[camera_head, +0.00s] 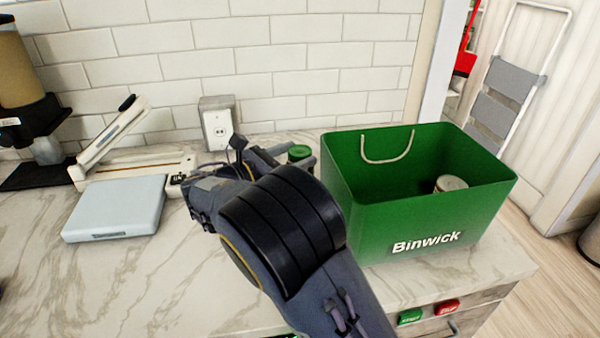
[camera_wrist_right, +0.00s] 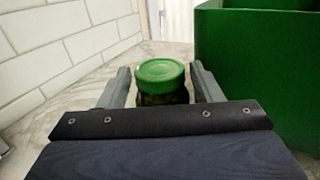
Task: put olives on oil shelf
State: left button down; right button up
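A jar with a green lid, which looks like the olives (camera_wrist_right: 161,75), stands upright on the marble counter beside the green box. In the head view only its lid (camera_head: 299,152) shows clearly, behind my right arm. My right gripper (camera_wrist_right: 160,80) is open, with one finger on each side of the jar. I cannot tell whether the fingers touch it. In the head view my right gripper (camera_head: 275,158) is mostly hidden by my own wrist. My left gripper is not in view. No oil shelf shows in these frames.
A green Binwick box (camera_head: 440,205) stands right of the jar, with a light-lidded can (camera_head: 450,183) inside. A pale scale (camera_head: 115,208) and a white lever device (camera_head: 125,150) are at left. A tiled wall (camera_head: 250,60) stands behind.

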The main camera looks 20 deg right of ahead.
grip_shut()
jog(key=shift+r, duration=0.1)
dwell(0.3)
